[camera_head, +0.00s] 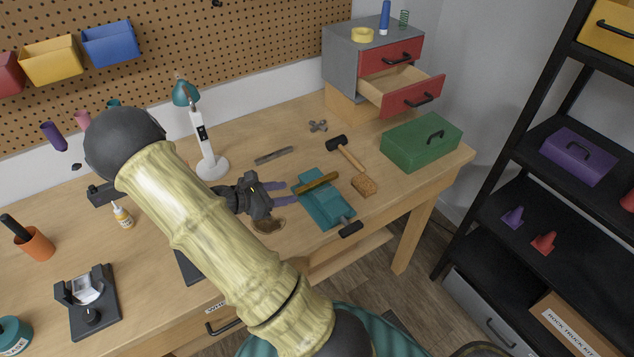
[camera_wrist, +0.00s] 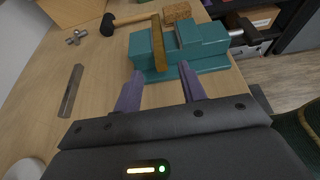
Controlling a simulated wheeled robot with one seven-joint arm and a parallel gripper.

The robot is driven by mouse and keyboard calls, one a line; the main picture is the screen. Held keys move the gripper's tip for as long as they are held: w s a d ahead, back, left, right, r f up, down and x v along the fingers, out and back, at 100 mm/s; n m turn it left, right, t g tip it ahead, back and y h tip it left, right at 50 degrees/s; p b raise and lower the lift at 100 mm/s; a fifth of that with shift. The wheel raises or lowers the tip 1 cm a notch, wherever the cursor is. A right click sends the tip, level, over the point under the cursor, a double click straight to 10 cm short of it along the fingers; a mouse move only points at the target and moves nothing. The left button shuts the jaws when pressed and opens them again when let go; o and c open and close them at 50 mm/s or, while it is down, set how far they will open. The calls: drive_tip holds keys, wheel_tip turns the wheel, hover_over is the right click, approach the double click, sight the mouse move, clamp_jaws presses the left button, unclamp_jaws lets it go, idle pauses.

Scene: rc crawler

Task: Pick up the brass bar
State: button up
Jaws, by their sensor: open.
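The brass bar (camera_head: 317,183) lies across the top of the teal vise (camera_head: 322,205) on the workbench. In the wrist view the bar (camera_wrist: 158,45) runs along the gap between the vise's blocks, and the vise (camera_wrist: 205,42) sits just beyond my fingers. I cannot tell whether the jaws clamp it. My gripper (camera_head: 286,191) is just left of the vise in the head view. In the wrist view its two purple fingers (camera_wrist: 158,82) are apart and empty, with the bar ahead between them.
A hammer (camera_head: 347,152) and a cork-like block (camera_head: 364,186) lie behind the vise. A flat grey metal strip (camera_head: 273,155) and a green toolbox (camera_head: 422,142) are on the bench. A white lamp (camera_head: 209,150) stands left. An open drawer (camera_head: 405,92) juts out at the back.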

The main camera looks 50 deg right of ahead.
sight(300, 189)
drive_tip(key=shift+p+x, duration=0.4)
drive_tip(key=shift+x, duration=1.65)
drive_tip(key=shift+s+d+r, duration=0.1)
drive_tip(key=shift+r, duration=0.05)
clamp_jaws()
